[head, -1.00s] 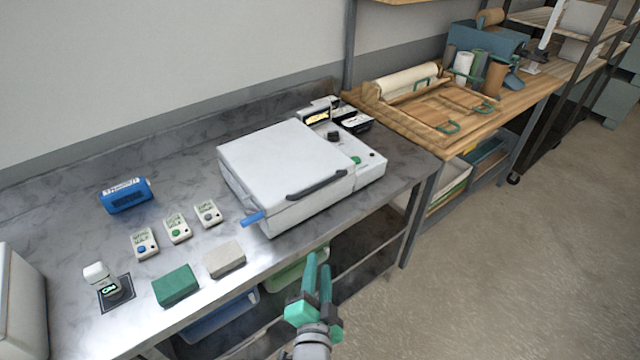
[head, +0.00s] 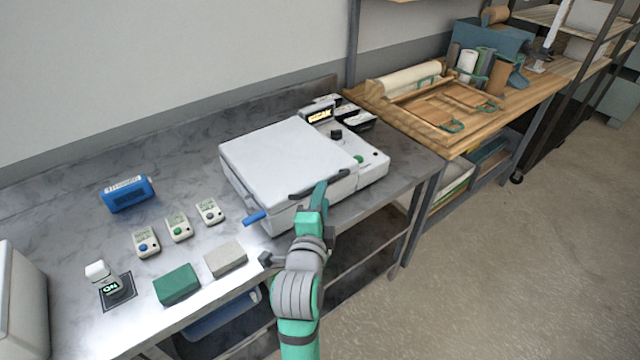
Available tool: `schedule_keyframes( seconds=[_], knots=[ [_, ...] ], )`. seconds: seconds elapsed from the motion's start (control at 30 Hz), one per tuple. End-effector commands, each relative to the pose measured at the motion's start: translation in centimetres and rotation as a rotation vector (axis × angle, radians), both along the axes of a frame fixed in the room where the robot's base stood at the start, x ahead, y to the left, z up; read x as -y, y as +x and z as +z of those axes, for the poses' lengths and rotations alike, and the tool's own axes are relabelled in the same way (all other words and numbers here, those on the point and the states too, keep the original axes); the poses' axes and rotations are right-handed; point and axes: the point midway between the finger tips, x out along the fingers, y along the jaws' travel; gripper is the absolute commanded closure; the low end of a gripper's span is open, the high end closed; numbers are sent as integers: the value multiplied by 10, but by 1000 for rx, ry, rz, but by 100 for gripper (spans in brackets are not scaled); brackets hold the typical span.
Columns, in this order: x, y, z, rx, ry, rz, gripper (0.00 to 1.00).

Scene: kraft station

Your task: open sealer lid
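The sealer (head: 280,160) is a white box on the steel table, with its flat lid lying closed. A dark bar handle (head: 335,180) runs along the lid's front edge, and a blue lever (head: 256,217) sticks out at the front left corner. The control panel (head: 371,160) with a green button is on its right side. My gripper (head: 320,186) is at the front of the sealer, its fingers overlapping the handle's middle in the head view. I cannot tell whether the fingers touch the handle or how far apart they are, since they line up with each other from here.
Three small button boxes (head: 179,227), a green block (head: 177,284), a grey block (head: 226,259) and a blue device (head: 127,194) stand left of the sealer. A switch (head: 108,279) sits near the front left. A wooden bench (head: 540,92) adjoins at right.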

Motion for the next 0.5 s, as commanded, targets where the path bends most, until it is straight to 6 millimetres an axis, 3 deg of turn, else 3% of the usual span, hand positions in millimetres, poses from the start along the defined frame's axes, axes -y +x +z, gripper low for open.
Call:
schedule_keyframes(
  seconds=[0.2, 0.5],
  knots=[
    [5, 37, -5, -1, 0, 2, 69],
    [10, 61, -9, 0, -2, 1, 69]
  ],
)
